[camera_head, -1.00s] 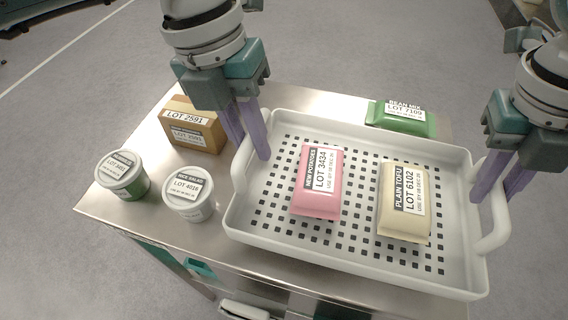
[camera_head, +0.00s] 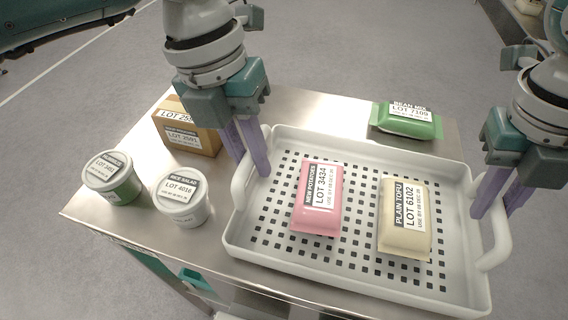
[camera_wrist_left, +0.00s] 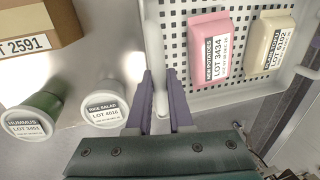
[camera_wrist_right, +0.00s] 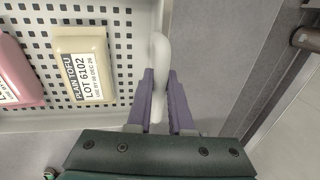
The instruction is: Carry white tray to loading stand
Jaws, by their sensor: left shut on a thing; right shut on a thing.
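The white tray (camera_head: 345,274) with a perforated floor is at the right of the metal table in the head view. It carries a pink new potatoes pack (camera_head: 318,200) and a cream plain tofu pack (camera_head: 404,218). My left gripper (camera_head: 252,165) is shut on the tray's left handle, which shows between its fingers in the left wrist view (camera_wrist_left: 160,95). My right gripper (camera_head: 494,208) is shut on the right handle, seen in the right wrist view (camera_wrist_right: 158,85). The tray looks about level; I cannot tell whether it touches the tabletop. No loading stand is identifiable.
On the metal table (camera_head: 110,222), left of the tray, are a cardboard box (camera_head: 190,137), a hummus tub (camera_head: 112,178) and a rice salad tub (camera_head: 183,197). A green bean mix pack (camera_head: 407,121) lies behind the tray. Grey floor (camera_head: 330,50) surrounds the table.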

